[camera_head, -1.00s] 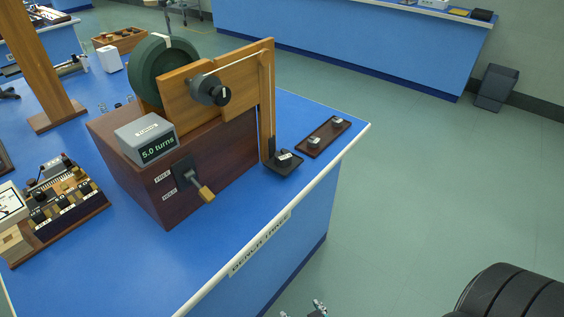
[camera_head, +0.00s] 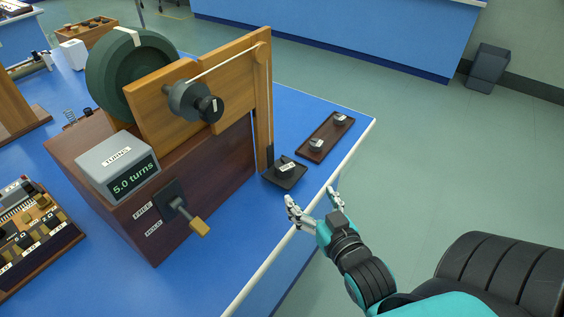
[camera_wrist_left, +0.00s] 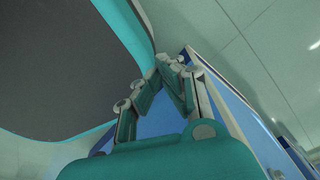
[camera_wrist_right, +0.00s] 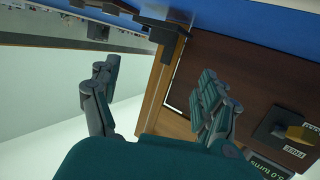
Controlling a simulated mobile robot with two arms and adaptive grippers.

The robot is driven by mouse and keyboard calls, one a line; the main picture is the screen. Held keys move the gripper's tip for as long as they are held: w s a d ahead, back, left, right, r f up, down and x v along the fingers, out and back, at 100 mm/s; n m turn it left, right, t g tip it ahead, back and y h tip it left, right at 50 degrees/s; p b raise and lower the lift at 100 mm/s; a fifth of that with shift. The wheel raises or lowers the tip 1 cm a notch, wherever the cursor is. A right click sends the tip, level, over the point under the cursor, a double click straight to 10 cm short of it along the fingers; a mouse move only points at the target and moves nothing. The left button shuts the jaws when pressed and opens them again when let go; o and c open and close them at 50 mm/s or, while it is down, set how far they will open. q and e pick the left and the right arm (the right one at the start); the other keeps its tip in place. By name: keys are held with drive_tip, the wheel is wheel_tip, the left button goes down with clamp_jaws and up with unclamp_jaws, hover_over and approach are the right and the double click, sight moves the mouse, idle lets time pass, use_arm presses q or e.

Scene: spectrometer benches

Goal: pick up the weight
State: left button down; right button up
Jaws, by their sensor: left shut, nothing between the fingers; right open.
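One labelled weight (camera_head: 286,167) sits on a black square pad (camera_head: 292,181) at the foot of the wooden post. Two more, the nearer weight (camera_head: 316,145) and the farther weight (camera_head: 340,118), sit on a brown tray (camera_head: 326,133) near the bench edge. My right gripper (camera_head: 312,197) is open and empty, in front of the pad by the bench edge and apart from the weights. Its spread fingers also show in the right wrist view (camera_wrist_right: 157,80). My left gripper (camera_wrist_left: 168,68) is shut and empty, outside the head view.
The apparatus stands left of the pad: a brown box (camera_head: 150,225), a green wheel (camera_head: 128,72), a wooden post (camera_head: 264,105) and a yellow-handled lever (camera_head: 199,228). A grey display (camera_head: 118,165) reads 5.0 turns. The blue bench top around the tray is clear.

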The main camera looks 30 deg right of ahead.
sight(285, 165)
drive_tip(key=x, duration=0.4)
drive_tip(key=shift+x, duration=1.15)
drive_tip(key=x, duration=0.3)
drive_tip(key=shift+w+d+f+p, duration=0.1)
drive_tip(key=shift+w+f+p, duration=0.1)
drive_tip(key=shift+w+p, duration=0.15)
drive_tip(key=shift+w, duration=0.3)
drive_tip(key=x, duration=0.3)
drive_tip(key=shift+w+f, duration=0.1)
drive_tip(key=shift+w, duration=0.25)
drive_tip(key=shift+w+d+f, duration=0.15)
drive_tip(key=shift+w, duration=0.2)
use_arm(q)
drive_tip(key=s, duration=0.1)
drive_tip(key=s+r, duration=0.1)
drive_tip(key=s, duration=0.1)
drive_tip(key=shift+s+a+g, duration=0.2)
drive_tip(key=shift+s+g, duration=0.1)
drive_tip(key=shift+g, duration=0.1)
